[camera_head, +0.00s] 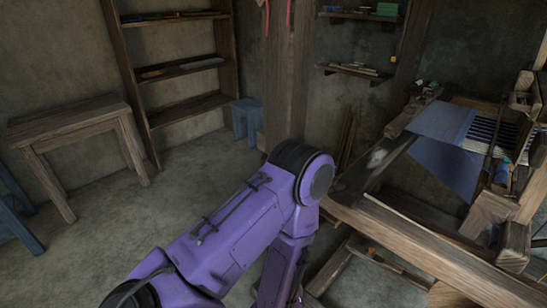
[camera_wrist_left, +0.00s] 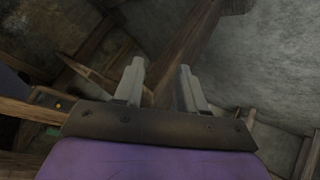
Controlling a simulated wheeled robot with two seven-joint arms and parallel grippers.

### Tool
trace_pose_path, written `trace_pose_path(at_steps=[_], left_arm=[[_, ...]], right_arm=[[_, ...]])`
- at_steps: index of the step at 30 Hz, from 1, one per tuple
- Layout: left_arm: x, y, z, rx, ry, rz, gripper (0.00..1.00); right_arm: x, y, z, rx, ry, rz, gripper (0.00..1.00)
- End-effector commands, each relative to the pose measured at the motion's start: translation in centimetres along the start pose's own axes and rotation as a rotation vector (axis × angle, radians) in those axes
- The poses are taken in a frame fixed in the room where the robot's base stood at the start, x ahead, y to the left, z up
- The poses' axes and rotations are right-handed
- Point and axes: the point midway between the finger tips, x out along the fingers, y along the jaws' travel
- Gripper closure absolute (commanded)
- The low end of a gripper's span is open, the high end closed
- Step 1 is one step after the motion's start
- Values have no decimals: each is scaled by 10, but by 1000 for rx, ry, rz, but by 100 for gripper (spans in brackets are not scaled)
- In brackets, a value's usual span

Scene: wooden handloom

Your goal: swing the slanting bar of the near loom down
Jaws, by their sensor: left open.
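The near loom stands at the right of the head view, with a heavy wooden front beam (camera_head: 430,245) and blue cloth (camera_head: 445,150) on it. A dark slanting bar (camera_head: 378,165) runs down to the left from beside the cloth towards the front beam, its lower end close to my purple left arm. My left gripper (camera_wrist_left: 160,78) shows only in the wrist view; its two grey fingers are apart with nothing held between them. A wooden beam (camera_wrist_left: 195,40) slants behind the fingertips; I cannot tell which loom part it is. My right gripper is out of view.
A wooden table (camera_head: 70,115), an open shelf unit (camera_head: 185,70) and a blue stool (camera_head: 245,118) stand along the back wall. A thick wooden post (camera_head: 287,80) rises behind my arm. The floor (camera_head: 190,175) at left centre is clear.

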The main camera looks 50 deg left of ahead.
Motion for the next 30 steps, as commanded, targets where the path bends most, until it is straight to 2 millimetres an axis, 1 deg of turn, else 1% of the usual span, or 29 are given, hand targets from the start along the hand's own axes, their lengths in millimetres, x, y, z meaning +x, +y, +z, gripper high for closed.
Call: trace_pose_path(at_steps=[1,3,7,12,20,22,25,26,27,29,30], left_arm=[[-12,-6,-2,38,-27,-28,60],[-21,-17,1,87,-60,-61,60],[-32,-32,6,153,-107,-106,60],[-38,-42,10,190,-135,-131,60],[-37,-43,10,193,-137,-132,60],[-42,-56,17,231,-167,-159,60],[-58,-94,35,355,-271,-242,60],[-63,-105,39,388,-299,-264,63],[-69,-116,43,424,-331,-286,76],[-74,-125,47,455,-361,-305,96],[-75,-127,48,463,-368,-309,100]], right_arm=[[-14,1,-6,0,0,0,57],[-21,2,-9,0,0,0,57],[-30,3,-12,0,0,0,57],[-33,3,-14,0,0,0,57],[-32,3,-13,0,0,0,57],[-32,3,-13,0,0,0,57],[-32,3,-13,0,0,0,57],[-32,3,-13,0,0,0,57],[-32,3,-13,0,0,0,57],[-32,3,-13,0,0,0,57],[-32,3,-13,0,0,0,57]])
